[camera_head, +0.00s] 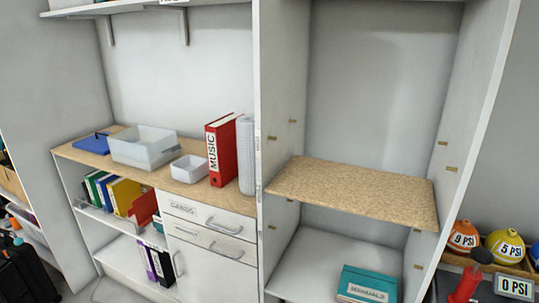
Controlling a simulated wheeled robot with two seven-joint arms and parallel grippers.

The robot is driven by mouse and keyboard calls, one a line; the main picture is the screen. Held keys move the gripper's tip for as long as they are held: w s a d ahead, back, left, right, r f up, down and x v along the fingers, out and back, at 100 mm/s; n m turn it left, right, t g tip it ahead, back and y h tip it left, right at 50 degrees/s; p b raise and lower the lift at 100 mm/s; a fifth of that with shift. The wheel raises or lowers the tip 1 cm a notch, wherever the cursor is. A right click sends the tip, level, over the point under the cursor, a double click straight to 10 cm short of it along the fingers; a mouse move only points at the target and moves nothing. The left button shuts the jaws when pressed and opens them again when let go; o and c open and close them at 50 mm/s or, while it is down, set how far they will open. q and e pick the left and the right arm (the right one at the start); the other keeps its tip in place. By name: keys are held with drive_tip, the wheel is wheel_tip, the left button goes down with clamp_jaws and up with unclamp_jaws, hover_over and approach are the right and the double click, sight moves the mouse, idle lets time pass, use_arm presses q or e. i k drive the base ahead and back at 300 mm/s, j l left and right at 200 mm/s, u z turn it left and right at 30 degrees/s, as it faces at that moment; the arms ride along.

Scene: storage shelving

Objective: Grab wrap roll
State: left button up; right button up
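A whitish-grey upright roll (246,155), which looks like the wrap roll, stands on the wood-topped counter at its right end. It is right beside a red binder marked MUSIC (222,150) on its left and close to the tall white shelf panel on its right, which seems to cover part of its edge. Neither of my grippers shows in the head view.
The counter (110,160) also holds a large grey bin (143,148), a small white bin (190,168) and a blue clipboard (92,144). The tall cabinet's cork-coloured shelf (355,192) is empty. A teal MANUALS box (367,285) lies below it.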

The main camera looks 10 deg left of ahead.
sight(245, 124)
drive_tip(key=i+j+z, duration=0.2)
drive_tip(key=j, duration=0.35)
drive_tip(key=j+z, duration=0.2)
drive_tip(key=j, duration=0.3)
drive_tip(key=j+z, duration=0.25)
drive_tip(key=j, duration=3.35)
drive_tip(key=k, duration=0.1)
